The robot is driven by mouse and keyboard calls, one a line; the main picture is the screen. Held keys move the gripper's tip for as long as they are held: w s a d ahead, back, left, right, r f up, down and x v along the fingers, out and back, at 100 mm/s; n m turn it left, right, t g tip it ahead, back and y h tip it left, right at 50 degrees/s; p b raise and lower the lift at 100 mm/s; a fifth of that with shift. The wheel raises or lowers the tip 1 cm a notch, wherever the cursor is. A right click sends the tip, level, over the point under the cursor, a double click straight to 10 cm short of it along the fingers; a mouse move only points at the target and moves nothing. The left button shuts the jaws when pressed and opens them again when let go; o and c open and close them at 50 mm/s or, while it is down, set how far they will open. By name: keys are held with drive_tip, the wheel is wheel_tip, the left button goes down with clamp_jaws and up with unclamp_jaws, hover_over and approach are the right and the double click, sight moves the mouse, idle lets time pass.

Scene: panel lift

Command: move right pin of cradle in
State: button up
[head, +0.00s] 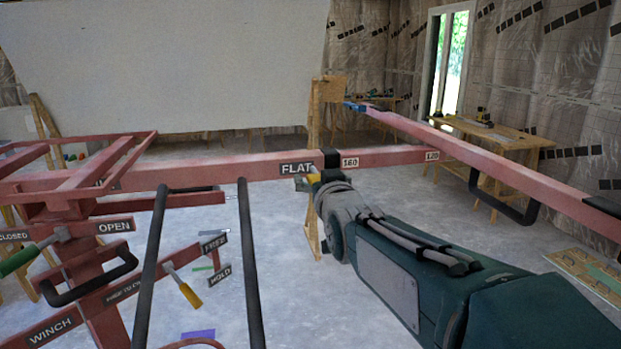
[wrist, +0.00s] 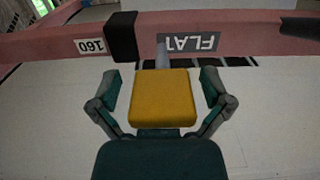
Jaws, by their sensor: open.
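The yellow handle of the pin (wrist: 163,103) sits between the two fingers of my gripper (wrist: 161,84) in the wrist view. A grey shaft (wrist: 162,55) runs from the handle to the red cradle beam (wrist: 240,22), beside the FLAT label and a black collar (wrist: 121,37). The fingers stand open on either side of the handle, with a gap visible at each side. In the head view the yellow handle (head: 314,175) shows just at the tip of my arm, below the cradle beam (head: 225,168). My arm hides most of the gripper there.
A red lift frame with a winch label (head: 50,330) and levers stands at the left. Two black upright bars (head: 250,265) stand left of my arm. Another red beam (head: 520,175) runs along the right. A large white panel (head: 165,65) and a workbench (head: 495,135) are behind.

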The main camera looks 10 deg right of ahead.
drive_tip(key=shift+a, duration=0.1)
drive_tip(key=c, duration=1.3)
drive_tip(key=shift+w, duration=1.7)
drive_tip(key=o, duration=1.3)
drive_tip(key=shift+a, duration=0.1)
approach(313, 172)
drive_tip(key=s, duration=0.3)
drive_tip(key=s+r, duration=0.1)
drive_tip(key=shift+s+a, duration=0.3)
drive_tip(key=shift+s, duration=0.05)
